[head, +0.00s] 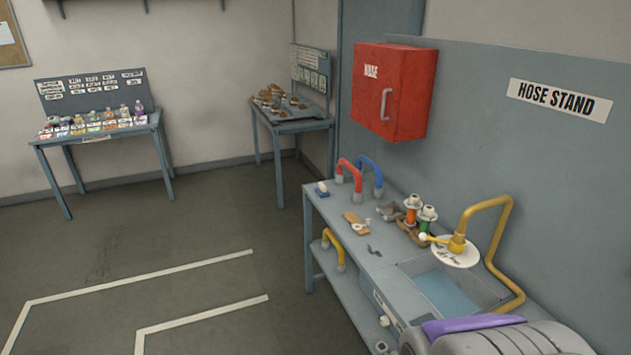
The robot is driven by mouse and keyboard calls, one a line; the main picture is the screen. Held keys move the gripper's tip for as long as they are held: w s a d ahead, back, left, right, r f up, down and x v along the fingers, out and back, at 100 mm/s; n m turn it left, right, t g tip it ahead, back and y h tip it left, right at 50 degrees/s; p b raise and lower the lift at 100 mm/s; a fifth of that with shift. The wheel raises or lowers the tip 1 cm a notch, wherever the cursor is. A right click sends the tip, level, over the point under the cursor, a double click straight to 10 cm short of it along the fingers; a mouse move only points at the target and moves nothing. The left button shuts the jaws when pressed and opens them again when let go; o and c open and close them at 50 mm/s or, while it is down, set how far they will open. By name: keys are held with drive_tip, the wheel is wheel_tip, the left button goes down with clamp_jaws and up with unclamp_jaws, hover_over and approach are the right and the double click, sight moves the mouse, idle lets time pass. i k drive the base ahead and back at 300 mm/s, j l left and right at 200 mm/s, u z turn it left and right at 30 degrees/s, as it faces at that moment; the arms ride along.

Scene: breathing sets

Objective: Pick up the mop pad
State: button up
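I cannot make out a mop pad for certain in the head view. A flat tan piece (355,222) lies nearer on the same bench.
The grey-blue bench (385,262) stands at right, with coloured hoses, small fittings and a basin (447,293). A red box (393,92) hangs above it. A table with bottles (98,134) and another with brown items (290,117) stand behind. The floor (170,240) at left is clear.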

sight(322, 191)
drive_tip(key=i+j, duration=0.15)
drive_tip(key=i, duration=0.3)
drive_tip(key=i+j, duration=0.15)
drive_tip(key=i, duration=0.35)
drive_tip(key=i+j, duration=0.15)
drive_tip(key=i, duration=0.3)
drive_tip(key=i+j, duration=0.15)
drive_tip(key=i, duration=0.35)
drive_tip(key=i+j+z, duration=0.1)
drive_tip(key=i, duration=0.35)
drive_tip(key=i+j, duration=0.2)
drive_tip(key=i, duration=0.25)
